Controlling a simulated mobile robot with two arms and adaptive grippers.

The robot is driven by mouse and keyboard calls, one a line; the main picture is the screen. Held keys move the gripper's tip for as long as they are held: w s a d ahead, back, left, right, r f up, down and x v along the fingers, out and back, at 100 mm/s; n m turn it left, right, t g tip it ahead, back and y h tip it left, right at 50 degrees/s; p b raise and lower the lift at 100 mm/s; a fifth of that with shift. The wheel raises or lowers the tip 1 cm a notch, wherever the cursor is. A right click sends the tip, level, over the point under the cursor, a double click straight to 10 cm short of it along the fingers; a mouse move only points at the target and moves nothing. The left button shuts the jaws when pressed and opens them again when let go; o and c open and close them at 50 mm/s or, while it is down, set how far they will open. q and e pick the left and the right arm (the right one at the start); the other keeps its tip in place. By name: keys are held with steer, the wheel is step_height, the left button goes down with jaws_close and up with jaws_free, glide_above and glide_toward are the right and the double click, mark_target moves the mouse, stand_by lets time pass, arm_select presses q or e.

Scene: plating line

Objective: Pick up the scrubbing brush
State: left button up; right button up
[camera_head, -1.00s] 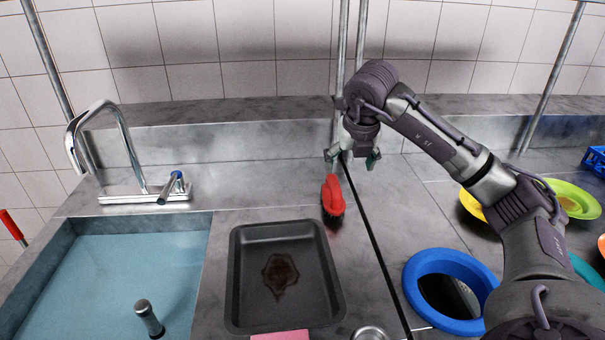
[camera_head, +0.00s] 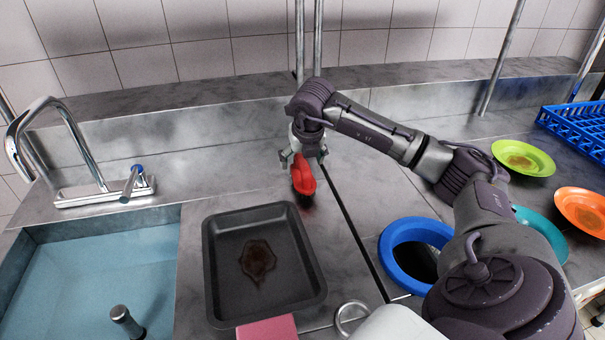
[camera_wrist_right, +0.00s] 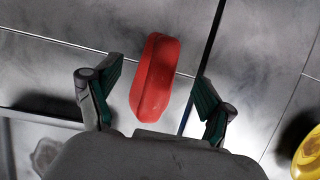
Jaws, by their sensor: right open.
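The red scrubbing brush (camera_head: 303,180) stands on the steel counter behind the black tray, with dark bristles below. My right gripper (camera_head: 303,158) is at the far end of the brush, above it in the head view. In the right wrist view the brush (camera_wrist_right: 156,78) lies between and ahead of the two green-padded fingers of the right gripper (camera_wrist_right: 155,95). The fingers are spread, with a gap on both sides of the brush. My left gripper does not show.
A black tray (camera_head: 215,262) with a brown stain sits in front of the brush. A water-filled sink (camera_head: 85,285) is left. A blue ring (camera_head: 398,232) surrounds a counter opening. Plates, including a green one (camera_head: 524,148), and a blue rack (camera_head: 575,127) stand right.

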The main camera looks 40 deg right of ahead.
steer(key=x, duration=0.4)
steer(key=shift+s+p, duration=0.1)
steer(key=shift+p, duration=0.2)
steer(key=shift+a+r, duration=0.1)
steer(key=c, duration=1.3)
